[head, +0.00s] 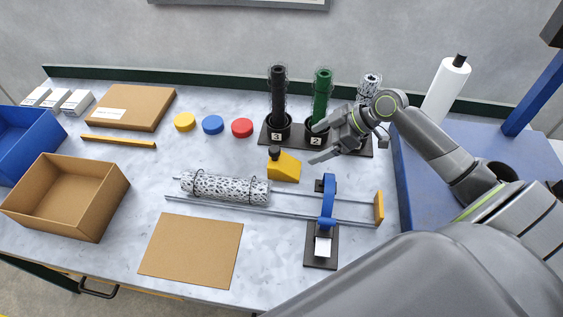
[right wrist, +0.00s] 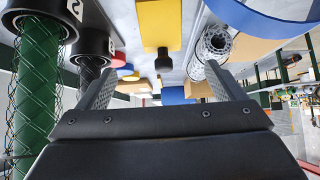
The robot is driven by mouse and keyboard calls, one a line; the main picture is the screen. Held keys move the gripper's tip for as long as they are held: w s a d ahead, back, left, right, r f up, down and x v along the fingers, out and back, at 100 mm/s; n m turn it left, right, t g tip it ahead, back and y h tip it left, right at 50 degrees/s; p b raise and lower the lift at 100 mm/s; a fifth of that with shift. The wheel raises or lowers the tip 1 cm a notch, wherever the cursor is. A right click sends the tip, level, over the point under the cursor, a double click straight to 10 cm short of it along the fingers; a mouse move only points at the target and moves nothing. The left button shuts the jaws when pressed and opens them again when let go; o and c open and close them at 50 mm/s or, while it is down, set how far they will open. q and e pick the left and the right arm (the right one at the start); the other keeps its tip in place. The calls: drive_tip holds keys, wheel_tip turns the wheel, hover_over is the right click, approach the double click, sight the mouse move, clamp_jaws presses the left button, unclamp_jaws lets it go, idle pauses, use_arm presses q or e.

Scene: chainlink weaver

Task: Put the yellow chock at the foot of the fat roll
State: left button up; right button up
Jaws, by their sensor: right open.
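The yellow chock (head: 285,170) stands on the table, a block with a sloped face and a black knob on top. It is just behind the right end of a mesh roll (head: 225,187), which lies across two metal rails. My right gripper (head: 316,144) is open and empty, to the right of and above the chock, apart from it. In the right wrist view the chock (right wrist: 158,24) shows ahead, between the open fingers (right wrist: 163,88). The mesh roll's end (right wrist: 213,42) shows to its right. My left gripper is not in view.
Black, green and white upright rolls stand in a numbered holder (head: 273,139) behind the gripper. A blue arch (head: 328,202) stands over the rails. Coloured discs (head: 213,125), a brown sheet (head: 191,250) and an open box (head: 97,219) lie left. Table between discs and roll is clear.

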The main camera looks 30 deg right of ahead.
sight(282, 160)
drive_tip(key=p+x, duration=0.2)
drive_tip(key=x, duration=0.8)
drive_tip(key=shift+w+a+f, duration=0.15)
drive_tip(key=shift+w+a, duration=0.05)
drive_tip(key=p+x, duration=0.2)
drive_tip(key=x, duration=0.2)
drive_tip(key=shift+a+p, duration=0.35)
drive_tip(key=shift+p, duration=0.05)
drive_tip(key=shift+w+a+f, duration=0.15)
drive_tip(key=shift+a+f, duration=0.05)
drive_tip(key=shift+f, duration=0.2)
drive_tip(key=shift+c, duration=0.3)
